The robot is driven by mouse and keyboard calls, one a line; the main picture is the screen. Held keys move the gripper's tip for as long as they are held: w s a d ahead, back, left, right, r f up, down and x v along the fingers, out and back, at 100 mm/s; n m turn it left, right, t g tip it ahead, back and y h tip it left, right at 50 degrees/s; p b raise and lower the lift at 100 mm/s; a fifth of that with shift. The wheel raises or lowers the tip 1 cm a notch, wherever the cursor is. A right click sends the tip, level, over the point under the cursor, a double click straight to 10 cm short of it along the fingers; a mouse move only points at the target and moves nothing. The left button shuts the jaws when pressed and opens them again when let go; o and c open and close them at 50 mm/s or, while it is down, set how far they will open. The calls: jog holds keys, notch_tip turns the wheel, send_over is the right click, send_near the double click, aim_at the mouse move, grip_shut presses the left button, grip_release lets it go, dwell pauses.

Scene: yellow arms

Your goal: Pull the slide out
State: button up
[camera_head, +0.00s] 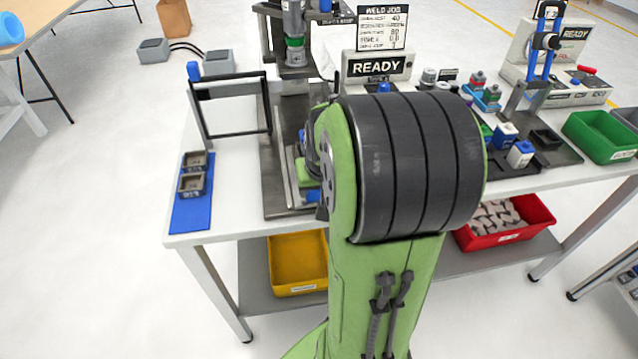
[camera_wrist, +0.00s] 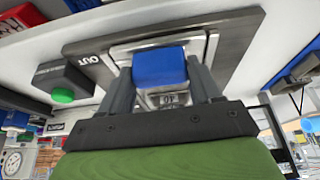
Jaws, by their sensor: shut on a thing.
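The slide (camera_head: 297,178) is a flat metal plate on rails on the dark base plate (camera_head: 266,190) of the welding station. In the wrist view the slide's metal frame (camera_wrist: 212,48) lies beside the word OUT on the dark base. Its blue handle (camera_wrist: 160,66) sits between the fingers of my gripper (camera_wrist: 160,82). My gripper is shut on this handle. In the head view my green arm hides the gripper and much of the slide.
A black frame with a blue knob (camera_head: 194,72) stands left of the slide. Two small grey parts (camera_head: 192,185) sit on a blue mat (camera_head: 190,218) at the left. Small blocks and a green bin (camera_head: 600,135) are at the right. A yellow bin (camera_head: 297,277) is below.

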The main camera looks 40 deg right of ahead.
jog(key=shift+s+a+f, duration=0.1)
jog(key=shift+s+f, duration=0.05)
jog(key=o, duration=1.2)
jog(key=shift+c, duration=0.2)
jog(key=o, duration=0.4)
jog(key=shift+s+a, duration=0.1)
jog(key=shift+s, duration=0.05)
jog(key=shift+c, duration=0.2)
jog(key=p+v, duration=0.5)
jog(key=v, duration=1.1)
jog(key=shift+w, duration=0.25)
jog(key=s+a+r+n+t+y+p, duration=0.1)
jog(key=s+a+r+n+p, duration=0.1)
jog(key=a, duration=0.6)
jog(key=s+a+r+n+y+p, duration=0.1)
jog(key=s+a+r+n+p, duration=0.1)
jog(key=a, duration=0.6)
jog(key=s+n+p, duration=0.1)
jog(key=s+n, duration=0.1)
jog(key=shift+s+a+r+n+t+y, duration=0.25)
jog(key=shift+s+a+n+t+y, duration=0.05)
jog(key=shift+a+n+t, duration=0.1)
